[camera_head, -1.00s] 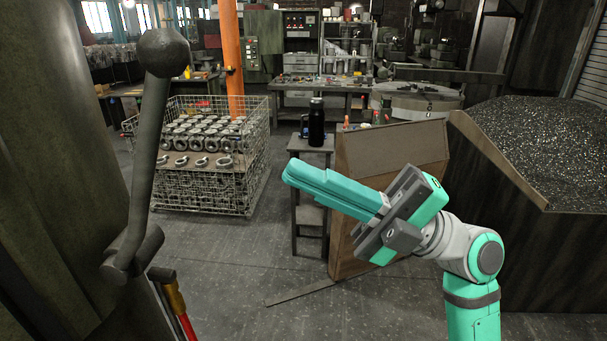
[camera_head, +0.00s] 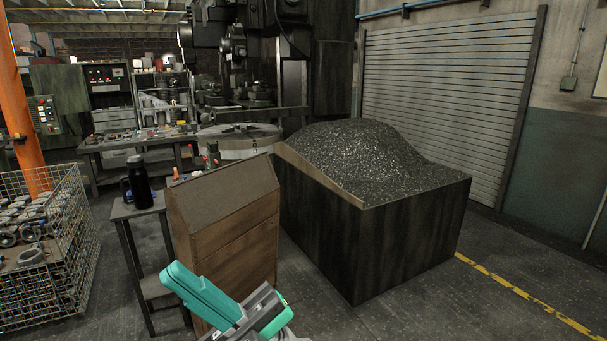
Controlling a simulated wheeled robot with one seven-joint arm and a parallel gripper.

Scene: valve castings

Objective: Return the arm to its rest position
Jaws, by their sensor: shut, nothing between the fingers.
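My gripper (camera_head: 172,274) shows at the bottom of the head view, left of the middle. Its teal fingers lie together and point up and to the left, with nothing between them. The grey and teal gripper body (camera_head: 262,314) is cut off by the lower picture edge, and the rest of my arm is out of view. In the picture the fingers overlap the lower front of a brown wooden cabinet (camera_head: 237,229); I cannot tell how far apart they are.
A dark bin (camera_head: 390,240) heaped with metal chips stands right of the cabinet. A small table (camera_head: 130,211) with a black bottle (camera_head: 139,182) stands left of it. A wire cage (camera_head: 72,248) of castings is at far left. Floor is clear at lower right.

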